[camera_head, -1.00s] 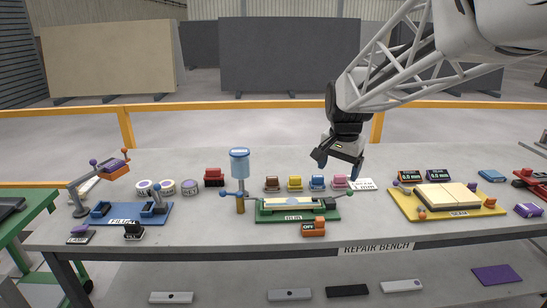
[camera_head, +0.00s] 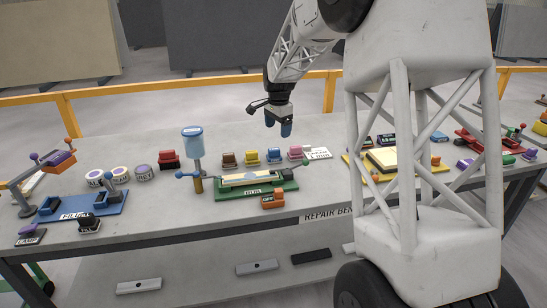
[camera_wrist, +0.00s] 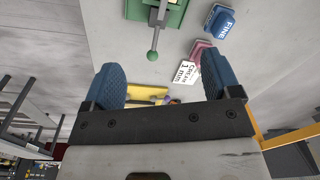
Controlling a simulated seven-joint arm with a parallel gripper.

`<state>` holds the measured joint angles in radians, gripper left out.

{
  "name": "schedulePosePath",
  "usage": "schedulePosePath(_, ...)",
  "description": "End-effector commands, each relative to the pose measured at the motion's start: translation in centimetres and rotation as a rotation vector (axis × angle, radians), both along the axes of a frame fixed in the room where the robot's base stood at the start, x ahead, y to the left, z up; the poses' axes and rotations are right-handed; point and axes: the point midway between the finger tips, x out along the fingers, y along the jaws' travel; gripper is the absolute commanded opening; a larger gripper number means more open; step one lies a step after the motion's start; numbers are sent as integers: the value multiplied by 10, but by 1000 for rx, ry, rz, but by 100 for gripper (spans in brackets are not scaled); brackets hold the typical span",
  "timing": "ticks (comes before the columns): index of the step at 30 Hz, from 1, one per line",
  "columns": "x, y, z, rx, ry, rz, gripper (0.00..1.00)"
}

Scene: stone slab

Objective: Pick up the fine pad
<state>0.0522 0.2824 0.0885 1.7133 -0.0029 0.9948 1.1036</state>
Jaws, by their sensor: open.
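The fine pad is the blue block marked FINE, at the top right of the wrist view (camera_wrist: 222,20). In the head view the blue pad (camera_head: 274,155) stands in a row on the bench between the yellow pad (camera_head: 251,157) and the pink pad (camera_head: 296,153). My gripper (camera_head: 279,128) hangs above and behind this row, near the blue and pink pads, apart from them. In the wrist view its two blue fingers (camera_wrist: 160,60) are spread, with nothing held between them.
A brown pad (camera_head: 228,160) stands at the row's left end. In front is a green fixture (camera_head: 285,188) with a knobbed lever; a blue-topped post (camera_head: 192,140) stands left. The bench behind the row is clear.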

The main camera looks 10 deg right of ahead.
Motion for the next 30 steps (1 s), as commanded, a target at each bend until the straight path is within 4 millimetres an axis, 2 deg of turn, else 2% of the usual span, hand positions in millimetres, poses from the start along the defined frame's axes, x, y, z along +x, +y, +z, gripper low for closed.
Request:
schedulePosePath(1, 13, -2, -9, 1, 5, -23, 83)
schedulePosePath(6, 49, -7, -34, 8, 17, -108, 83)
schedulePosePath(18, 129, -19, -105, 16, 46, -305, 83)
schedulePosePath(25, 159, -24, -137, 18, 57, -388, 83)
schedulePosePath(30, 167, -25, -146, 18, 59, -414, 83)
